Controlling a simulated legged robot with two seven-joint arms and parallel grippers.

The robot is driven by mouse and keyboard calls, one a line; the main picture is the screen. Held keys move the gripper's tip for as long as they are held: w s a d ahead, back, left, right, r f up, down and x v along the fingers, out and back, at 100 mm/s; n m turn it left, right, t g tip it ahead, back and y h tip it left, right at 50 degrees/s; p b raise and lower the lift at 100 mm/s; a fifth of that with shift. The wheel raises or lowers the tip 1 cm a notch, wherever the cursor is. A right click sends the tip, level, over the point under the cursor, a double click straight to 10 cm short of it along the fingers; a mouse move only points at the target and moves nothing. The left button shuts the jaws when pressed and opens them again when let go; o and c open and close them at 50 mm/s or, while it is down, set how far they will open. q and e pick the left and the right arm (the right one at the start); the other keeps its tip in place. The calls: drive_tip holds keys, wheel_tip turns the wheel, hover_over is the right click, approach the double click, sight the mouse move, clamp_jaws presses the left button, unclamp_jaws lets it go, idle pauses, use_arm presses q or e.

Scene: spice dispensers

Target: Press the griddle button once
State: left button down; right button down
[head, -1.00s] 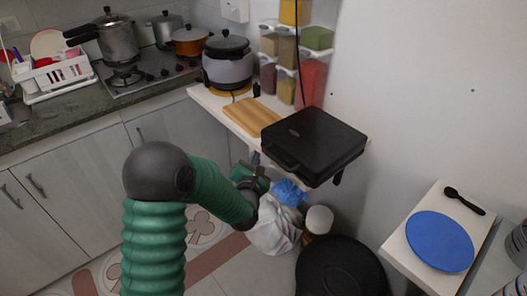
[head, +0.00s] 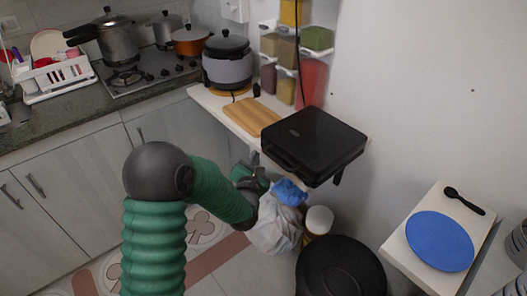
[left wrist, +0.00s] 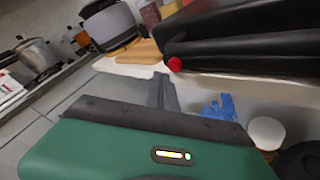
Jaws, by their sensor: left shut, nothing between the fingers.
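The griddle (head: 313,145) is a black, closed box on the white shelf by the wall in the head view. Its dark body (left wrist: 240,45) fills the upper right of the left wrist view. A round red button (left wrist: 175,64) shows at its lower left corner. My left gripper (head: 256,166) is below and in front of the griddle's near left side. In the left wrist view its fingers (left wrist: 163,82) are together and empty, with the tips just below and left of the red button. I see a small gap between them in the picture; contact is not clear. My right gripper is not in view.
A wooden board (head: 252,116) and a grey cooker (head: 227,65) stand on the shelf (head: 213,104) left of the griddle. Spice dispensers (head: 310,80) hang behind it. A white bag (head: 273,232), a blue item (head: 290,192) and a black bin (head: 340,270) are below.

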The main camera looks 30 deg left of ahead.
use_arm(q)
drive_tip(key=shift+w+d, duration=0.2)
drive_tip(key=shift+w, duration=0.2)
drive_tip(key=shift+w+d+r, duration=0.1)
drive_tip(key=shift+w+d, duration=0.05)
drive_tip(key=shift+w, duration=0.2)
idle(0.8)
drive_tip(key=shift+s+a+b, duration=0.3)
drive_tip(key=shift+s, duration=0.45)
drive_tip(key=s, duration=0.1)
drive_tip(key=s+a, duration=0.1)
drive_tip(key=s, duration=0.1)
drive_tip(key=s+a, duration=0.1)
drive_tip(key=shift+s, duration=0.35)
